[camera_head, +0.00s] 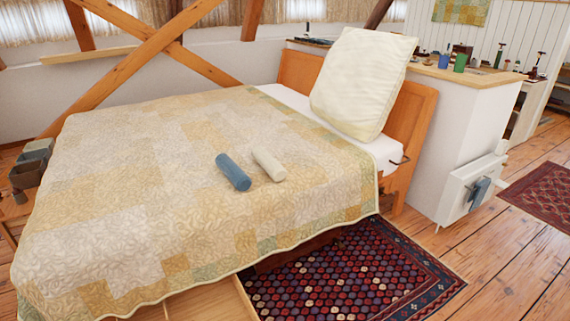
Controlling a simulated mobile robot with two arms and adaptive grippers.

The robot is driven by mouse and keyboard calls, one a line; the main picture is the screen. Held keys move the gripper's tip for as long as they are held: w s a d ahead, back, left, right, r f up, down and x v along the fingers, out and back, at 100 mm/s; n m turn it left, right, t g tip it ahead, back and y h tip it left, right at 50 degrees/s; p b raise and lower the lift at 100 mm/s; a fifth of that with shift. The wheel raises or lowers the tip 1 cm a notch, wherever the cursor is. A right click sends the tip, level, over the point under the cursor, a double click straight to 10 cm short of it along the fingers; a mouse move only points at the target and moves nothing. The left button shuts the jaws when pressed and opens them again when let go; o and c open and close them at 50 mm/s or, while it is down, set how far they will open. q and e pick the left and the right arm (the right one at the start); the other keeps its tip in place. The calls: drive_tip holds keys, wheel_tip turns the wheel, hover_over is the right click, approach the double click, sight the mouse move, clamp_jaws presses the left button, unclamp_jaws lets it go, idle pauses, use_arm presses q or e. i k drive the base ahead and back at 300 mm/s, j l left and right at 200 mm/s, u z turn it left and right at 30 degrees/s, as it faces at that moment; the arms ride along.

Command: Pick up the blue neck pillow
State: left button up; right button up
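The blue neck pillow (233,172) is a small blue cylinder. It lies on the patchwork quilt of the bed (130,205), near the middle of the quilt's right half. A similar cream cylinder (269,164) lies just to its right, with a narrow gap between them. Neither of my grippers is in view, and nothing touches the blue pillow from above.
A large cream pillow (362,84) leans at the wooden headboard (412,115). A dark red patterned rug (350,275) lies on the plank floor in front of the bed. A white counter (462,130) with cups stands at the right. Timber braces (150,50) cross behind the bed.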

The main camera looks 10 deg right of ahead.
sight(241, 182)
drive_tip(key=i+l+z, duration=0.15)
drive_tip(key=z, duration=0.3)
drive_tip(key=i+l+z, duration=0.1)
drive_tip(key=z, duration=0.4)
drive_tip(key=i+z, duration=0.3)
drive_tip(key=z, duration=0.15)
drive_tip(key=i+l, duration=0.1)
drive_tip(key=i, duration=0.35)
drive_tip(key=i+l, duration=0.15)
drive_tip(key=i, duration=0.35)
drive_tip(key=j+u, duration=0.05)
